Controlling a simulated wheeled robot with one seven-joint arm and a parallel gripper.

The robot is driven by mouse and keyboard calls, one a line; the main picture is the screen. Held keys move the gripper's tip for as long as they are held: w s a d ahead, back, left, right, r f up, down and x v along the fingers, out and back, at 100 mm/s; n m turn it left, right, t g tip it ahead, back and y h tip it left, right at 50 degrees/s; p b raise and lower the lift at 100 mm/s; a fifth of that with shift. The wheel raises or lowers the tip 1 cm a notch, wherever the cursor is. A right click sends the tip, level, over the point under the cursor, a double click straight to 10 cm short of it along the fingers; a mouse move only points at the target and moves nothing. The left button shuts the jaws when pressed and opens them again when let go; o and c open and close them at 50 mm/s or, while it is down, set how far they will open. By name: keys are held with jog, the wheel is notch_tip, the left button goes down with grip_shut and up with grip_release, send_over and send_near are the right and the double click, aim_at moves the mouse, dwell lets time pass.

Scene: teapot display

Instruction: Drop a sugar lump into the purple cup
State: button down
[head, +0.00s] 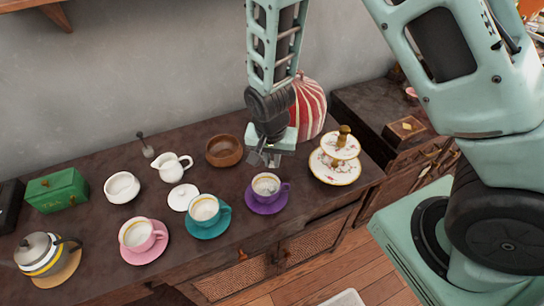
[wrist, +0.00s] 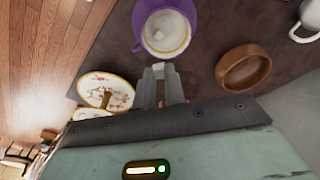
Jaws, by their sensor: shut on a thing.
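The purple cup (head: 267,187) stands upright on a purple saucer (head: 262,208) near the front of the dark cabinet top. In the wrist view the cup (wrist: 143,17) is just beyond my fingertips, with pale contents and a lighter patch I cannot make out. My gripper (head: 264,160) is above the cabinet top, behind the cup and apart from it. In the wrist view my gripper (wrist: 161,76) is shut on a small pale piece, seemingly a sugar lump (wrist: 158,67), mostly hidden between the fingers.
A wooden bowl (head: 223,152) is left of my gripper, and a tiered floral stand (head: 334,166) is right. A teal cup (head: 204,210), white jug (head: 172,168) and pink cup (head: 137,236) are left.

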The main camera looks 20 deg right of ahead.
jog(key=shift+f+b, duration=0.45)
jog(key=shift+f, duration=0.45)
jog(key=c, duration=1.4)
grip_release()
jog(key=shift+r, duration=0.1)
jog(key=r, duration=0.5)
jog(key=s+r, duration=0.1)
jog(key=r, duration=0.5)
jog(key=a+r, duration=0.1)
jog(key=r, duration=0.5)
jog(key=shift+s+a+r, duration=0.1)
jog(key=shift+s, duration=0.25)
jog(key=s+a+r+n, duration=0.1)
jog(key=s+n, duration=0.4)
jog(key=s, duration=0.1)
jog(key=s+a+r+n+y, duration=0.1)
jog(key=s+a+n, duration=0.1)
jog(key=s+n, duration=0.2)
jog(key=s+a+n+g, duration=0.1)
jog(key=s+a+n, duration=0.1)
jog(key=s+n, duration=0.3)
jog(key=shift+s+r+n, duration=0.15)
jog(key=shift+s+r, duration=0.05)
jog(key=shift+s, duration=0.6)
jog(key=shift+s+r+n, duration=0.15)
jog(key=shift+s+r, duration=0.05)
jog(key=shift+s, duration=0.6)
